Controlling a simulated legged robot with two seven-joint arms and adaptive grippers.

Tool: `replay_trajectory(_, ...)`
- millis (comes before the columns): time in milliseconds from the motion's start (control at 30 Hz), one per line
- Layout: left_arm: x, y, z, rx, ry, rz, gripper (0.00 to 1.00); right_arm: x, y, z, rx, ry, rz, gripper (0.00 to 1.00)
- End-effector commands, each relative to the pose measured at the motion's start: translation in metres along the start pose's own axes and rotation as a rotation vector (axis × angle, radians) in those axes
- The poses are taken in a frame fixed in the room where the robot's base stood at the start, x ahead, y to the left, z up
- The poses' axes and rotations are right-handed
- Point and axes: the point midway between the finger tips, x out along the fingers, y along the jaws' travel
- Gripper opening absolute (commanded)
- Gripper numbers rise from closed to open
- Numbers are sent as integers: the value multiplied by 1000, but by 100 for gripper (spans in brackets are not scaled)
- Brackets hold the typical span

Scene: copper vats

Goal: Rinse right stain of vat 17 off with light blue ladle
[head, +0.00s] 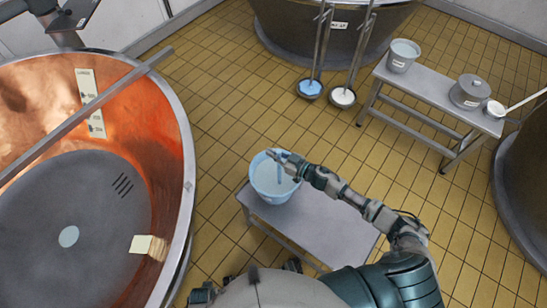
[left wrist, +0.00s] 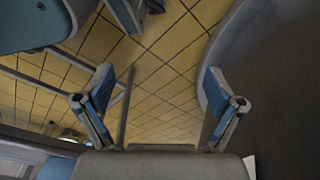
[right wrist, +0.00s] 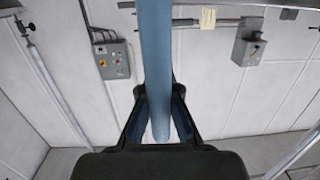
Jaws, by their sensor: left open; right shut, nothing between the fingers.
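A copper vat (head: 176,110) with a grey floor fills the left of the head view; its number is not readable. A cream patch (head: 141,244) and a pale tan patch (head: 158,248) show low on its right wall; I cannot tell if either is the stain. A light blue bucket (head: 272,192) stands on a low bench. My right gripper (head: 280,156) is at its rim. A light blue handle (right wrist: 155,50), apparently the ladle's, runs along the right wrist view in line with the shut fingers; its scoop is hidden. My left gripper (left wrist: 160,95) is open and empty.
The grey low bench (head: 325,225) is bare right of the bucket. Blue (head: 311,88) and white (head: 343,97) scoops hang by a far vat (head: 300,40). A back bench (head: 435,92) holds a pail (head: 403,55) and pot (head: 468,92). A bar (head: 100,95) crosses the copper vat.

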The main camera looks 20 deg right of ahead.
Motion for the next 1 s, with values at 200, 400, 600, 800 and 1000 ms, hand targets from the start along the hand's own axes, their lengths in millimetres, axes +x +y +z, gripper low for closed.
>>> replay_trajectory(200,24,1,38,7,-23,1,94,-2,0,-24,-1,2,0,0)
replay_trajectory(400,39,2,79,13,-41,2,94,-4,0,-40,-1,2,-1,0)
replay_trajectory(600,43,1,123,19,-59,2,94,-6,0,-57,1,1,-1,0)
replay_trajectory(800,22,-1,164,26,-76,2,94,-10,1,-89,0,2,0,0)
replay_trajectory(1000,-24,-2,148,25,-64,1,94,-15,1,-134,0,2,0,0)
